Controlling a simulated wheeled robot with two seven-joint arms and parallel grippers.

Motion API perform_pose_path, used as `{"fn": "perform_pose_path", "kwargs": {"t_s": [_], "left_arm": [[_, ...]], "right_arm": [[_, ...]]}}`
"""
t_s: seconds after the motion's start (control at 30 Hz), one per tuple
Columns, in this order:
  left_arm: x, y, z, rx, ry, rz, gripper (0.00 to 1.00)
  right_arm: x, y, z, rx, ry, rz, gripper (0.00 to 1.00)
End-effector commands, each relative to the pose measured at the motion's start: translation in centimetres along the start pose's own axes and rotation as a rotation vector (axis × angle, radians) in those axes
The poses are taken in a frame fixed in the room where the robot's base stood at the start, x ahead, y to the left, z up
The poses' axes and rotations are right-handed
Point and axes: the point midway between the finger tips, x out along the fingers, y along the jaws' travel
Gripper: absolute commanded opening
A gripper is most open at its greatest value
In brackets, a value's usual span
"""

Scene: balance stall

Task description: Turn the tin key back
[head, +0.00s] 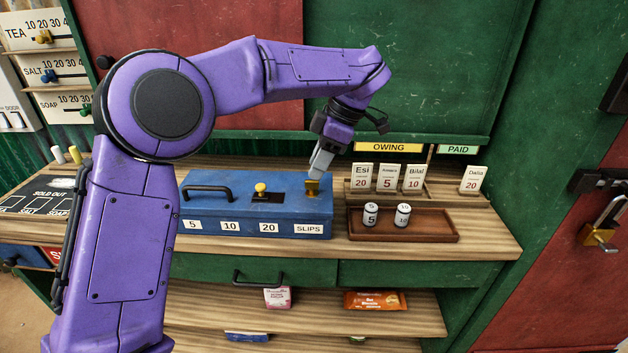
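The blue tin (210,215) stands on the wooden counter, with a black handle and a yellow knob on its lid and labels 5, 10, 20 and SLIPS along its front. A brass-coloured key (312,187) stands on the right part of the lid. My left gripper (317,176) reaches down to the key from above, its fingertips at or just over the key's top. The fingers look close together, but I cannot tell whether they grip the key. My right gripper is not in view.
A brown tray (440,225) with two number rolls (371,214) stands right of the tin. Behind it is a card rack (375,189) under the OWING sign (388,147). A SOLD OUT board (30,200) lies at left. A padlock (600,235) hangs at right.

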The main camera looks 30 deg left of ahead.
Motion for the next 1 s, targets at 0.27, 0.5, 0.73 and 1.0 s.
{"fn": "perform_pose_path", "kwargs": {"t_s": [0.27,0.5,0.73,1.0], "left_arm": [[3.9,0.1,0.1,0.0,0.001,-0.004,0.36],[4.1,0.1,-0.1,-0.003,0.001,-0.004,0.36],[4.1,0.1,-0.1,-0.002,0.001,-0.004,0.0],[3.9,0.1,-0.1,-0.025,0.001,-0.015,0.0]], "right_arm": [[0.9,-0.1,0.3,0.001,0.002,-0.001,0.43],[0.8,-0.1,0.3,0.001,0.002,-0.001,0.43],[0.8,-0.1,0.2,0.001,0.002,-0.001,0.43],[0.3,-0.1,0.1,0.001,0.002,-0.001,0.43]]}}
